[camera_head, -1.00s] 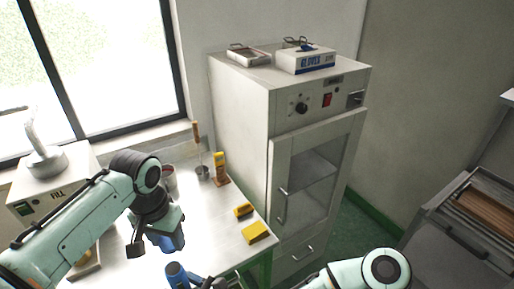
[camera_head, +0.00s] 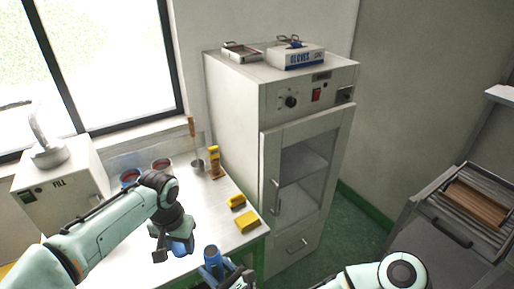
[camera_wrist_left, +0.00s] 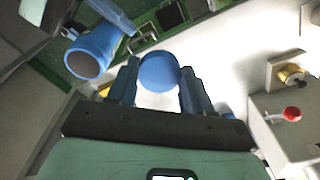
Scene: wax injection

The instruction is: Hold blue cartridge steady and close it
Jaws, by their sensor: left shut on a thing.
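The blue cartridge (camera_head: 212,257) is an open-topped tube near the table's front edge, at the bottom of the head view. Its dark open end also shows in the left wrist view (camera_wrist_left: 88,58). My right gripper (camera_head: 232,272) is beside it, partly cut off, and appears shut on it. My left gripper (camera_head: 180,250) is shut on a round blue cap (camera_wrist_left: 160,72), left of the cartridge. The cap and the cartridge are apart.
Two yellow blocks (camera_head: 248,220) lie on the white table (camera_head: 215,215). Cups (camera_head: 162,165) and a yellow-and-brown tool (camera_head: 214,163) stand behind. A white machine (camera_head: 65,190) is at left. A tall oven cabinet (camera_head: 232,110) stands at the table's right end.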

